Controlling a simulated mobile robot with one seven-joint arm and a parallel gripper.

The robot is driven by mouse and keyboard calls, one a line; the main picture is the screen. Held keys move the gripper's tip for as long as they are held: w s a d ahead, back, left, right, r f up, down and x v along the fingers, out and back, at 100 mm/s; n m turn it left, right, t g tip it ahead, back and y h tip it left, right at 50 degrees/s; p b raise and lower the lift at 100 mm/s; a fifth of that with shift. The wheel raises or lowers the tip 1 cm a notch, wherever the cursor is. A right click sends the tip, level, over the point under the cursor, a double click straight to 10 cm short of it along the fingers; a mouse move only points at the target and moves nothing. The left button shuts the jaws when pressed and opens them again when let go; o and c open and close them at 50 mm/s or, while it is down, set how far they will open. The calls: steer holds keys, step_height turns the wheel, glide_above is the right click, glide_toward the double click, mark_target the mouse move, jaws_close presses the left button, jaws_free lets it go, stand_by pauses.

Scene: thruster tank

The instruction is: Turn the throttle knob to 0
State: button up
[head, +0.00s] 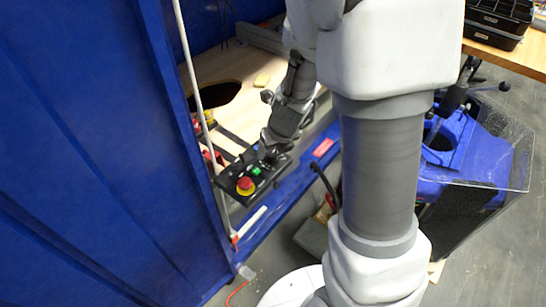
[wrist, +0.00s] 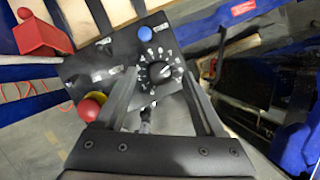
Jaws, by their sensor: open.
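The throttle knob (wrist: 158,72) is a round black dial ringed by white marks on a black control panel (wrist: 85,69). In the wrist view it lies between the two fingers of my gripper (wrist: 160,82), nearer the right one. The fingers are spread apart, and I cannot tell whether either touches the knob. The numbers around the dial are too blurred to read its setting. In the head view the panel (head: 235,196) sits at the edge of the wooden bench, and my gripper (head: 270,160) is over its far end, hiding the knob.
A blue button (wrist: 145,33) is beside the dial. A blue tank wall (head: 90,150) and a white pipe (head: 190,80) stand close on the left.

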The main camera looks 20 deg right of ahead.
steer(key=shift+w+f+b, duration=0.25)
steer(key=shift+f+b, duration=0.05)
steer(key=shift+f, duration=0.4)
jaws_close()
